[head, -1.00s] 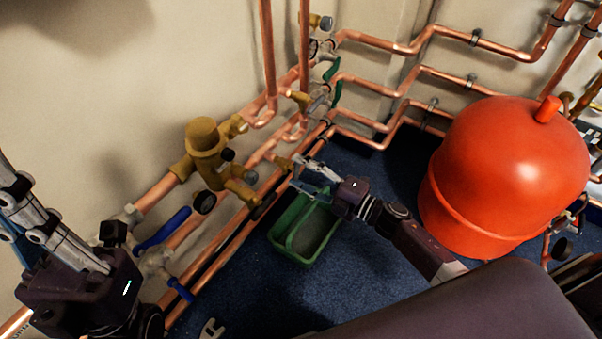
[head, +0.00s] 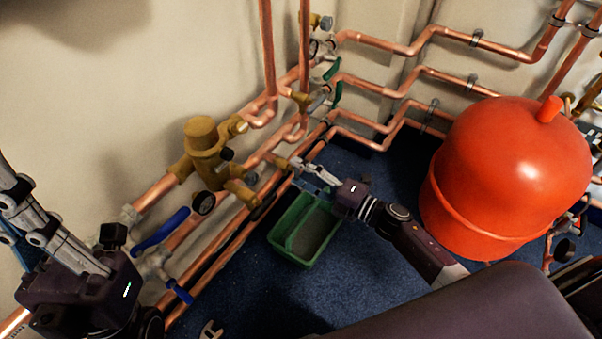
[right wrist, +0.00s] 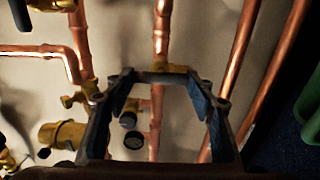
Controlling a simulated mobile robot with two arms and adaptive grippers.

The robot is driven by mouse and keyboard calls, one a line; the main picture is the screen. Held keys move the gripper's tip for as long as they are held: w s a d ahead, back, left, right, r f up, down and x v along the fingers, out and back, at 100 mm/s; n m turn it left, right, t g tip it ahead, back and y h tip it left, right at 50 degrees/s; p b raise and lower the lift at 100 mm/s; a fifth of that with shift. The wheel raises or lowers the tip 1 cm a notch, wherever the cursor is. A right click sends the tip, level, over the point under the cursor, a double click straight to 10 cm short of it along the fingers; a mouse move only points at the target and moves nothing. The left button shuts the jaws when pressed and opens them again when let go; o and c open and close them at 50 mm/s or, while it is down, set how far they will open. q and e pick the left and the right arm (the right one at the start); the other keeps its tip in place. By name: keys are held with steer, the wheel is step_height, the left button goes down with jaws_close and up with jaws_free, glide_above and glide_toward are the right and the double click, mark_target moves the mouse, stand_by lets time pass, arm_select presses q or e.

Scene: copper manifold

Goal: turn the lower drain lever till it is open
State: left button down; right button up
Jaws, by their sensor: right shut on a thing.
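My right gripper (head: 300,172) reaches left to a small brass drain fitting (head: 282,162) on the lower copper pipe. In the right wrist view its fingers (right wrist: 160,76) bend inward, and their tips meet at a brass fitting (right wrist: 178,70) on a vertical-looking copper pipe. The gripper is shut on what appears to be the drain lever. The lever is mostly hidden by the fingertips, so its angle cannot be told. My left gripper stands at the lower left of the head view, away from the drain; its fingertips are cut off by the picture edge.
A green tray (head: 274,238) stands on the blue floor below my right gripper. A brass valve body (head: 203,150), a gauge (head: 203,203) and blue levers (head: 162,230) are to the left. A red tank (head: 510,180) stands at the right. Copper pipes run along the wall.

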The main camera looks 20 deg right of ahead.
steer(key=o, duration=1.2)
steer(key=shift+c, duration=0.2)
steer(key=shift+s, duration=0.15)
steer(key=v, duration=1.2)
